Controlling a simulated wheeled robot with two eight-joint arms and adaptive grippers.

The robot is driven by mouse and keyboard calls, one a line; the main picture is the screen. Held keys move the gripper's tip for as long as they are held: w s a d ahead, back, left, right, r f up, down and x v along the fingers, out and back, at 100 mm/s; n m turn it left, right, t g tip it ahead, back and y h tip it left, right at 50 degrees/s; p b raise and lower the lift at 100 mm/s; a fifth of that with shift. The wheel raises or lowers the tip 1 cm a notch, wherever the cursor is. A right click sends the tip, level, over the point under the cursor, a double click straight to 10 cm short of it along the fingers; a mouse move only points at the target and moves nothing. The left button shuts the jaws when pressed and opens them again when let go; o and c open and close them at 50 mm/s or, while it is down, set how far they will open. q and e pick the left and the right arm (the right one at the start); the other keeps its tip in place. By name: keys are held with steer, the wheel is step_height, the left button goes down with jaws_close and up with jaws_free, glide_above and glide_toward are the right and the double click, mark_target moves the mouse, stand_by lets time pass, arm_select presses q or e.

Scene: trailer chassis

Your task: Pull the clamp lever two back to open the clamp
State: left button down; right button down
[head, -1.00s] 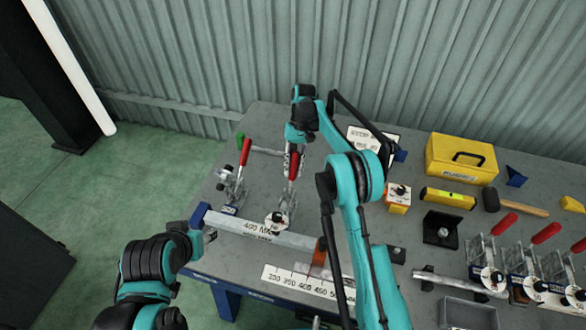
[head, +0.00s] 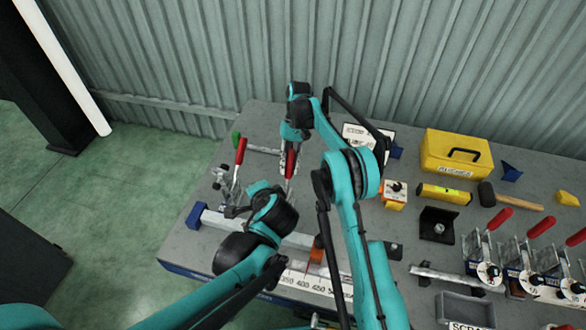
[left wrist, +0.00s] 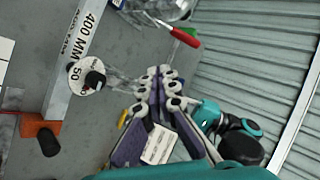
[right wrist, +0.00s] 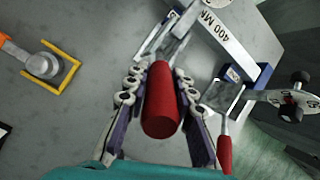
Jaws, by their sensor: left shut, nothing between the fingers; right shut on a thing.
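The red clamp lever (head: 291,163) of the clamp on the bench is under my right gripper (head: 291,146). In the right wrist view its red handle (right wrist: 162,105) lies between the fingers of my right gripper (right wrist: 158,76), which is shut on it. The clamp's metal body lies beyond the fingertips, partly hidden. My left arm reaches across the front of this clamp in the head view and hides its base. In the left wrist view my left gripper (left wrist: 164,73) is shut and empty, near the clamp's round disc (left wrist: 87,77).
A second clamp with an upright red lever (head: 241,151) stands to the left. A long bar marked 400 MM (head: 212,217) lies along the front. Right are a yellow toolbox (head: 455,170), a mallet (head: 510,201) and several red-handled clamps (head: 487,272). The corrugated wall is behind.

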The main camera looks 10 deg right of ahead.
arm_select(q)
steer(key=d+f+m+t, duration=0.3)
steer(key=d+m, duration=0.3)
steer(key=d, duration=0.7)
glide_toward(291, 165)
steer(key=shift+h, duration=0.3)
steer(key=x, duration=0.6)
steer(key=shift+w+a+f, duration=0.15)
steer(key=shift+w+a, duration=0.15)
